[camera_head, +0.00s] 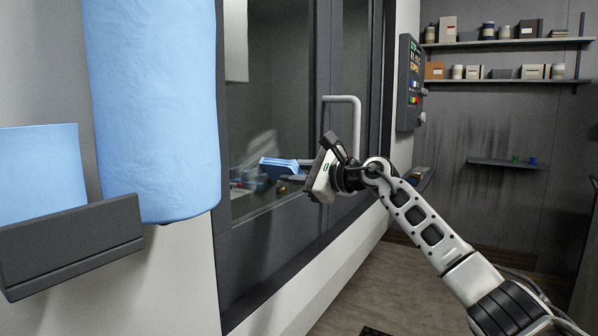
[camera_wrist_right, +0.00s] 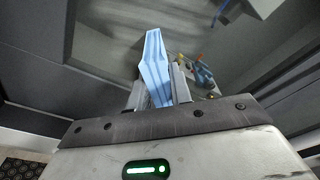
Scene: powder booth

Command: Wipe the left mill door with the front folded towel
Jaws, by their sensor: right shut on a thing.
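My right gripper (camera_head: 294,177) is shut on a blue folded towel (camera_head: 279,165) in front of the mill door's dark glass (camera_head: 262,120). In the right wrist view, the towel (camera_wrist_right: 155,68) stands out between the two fingers (camera_wrist_right: 158,92) and points at the glass. I cannot tell whether it touches the glass. A whitish smear (camera_head: 262,146) shows on the glass just above the towel. The door's pale handle (camera_head: 356,118) is behind and right of the gripper. My left gripper is not in view.
A control panel (camera_head: 410,82) is right of the door. Shelves (camera_head: 505,83) line the back wall.

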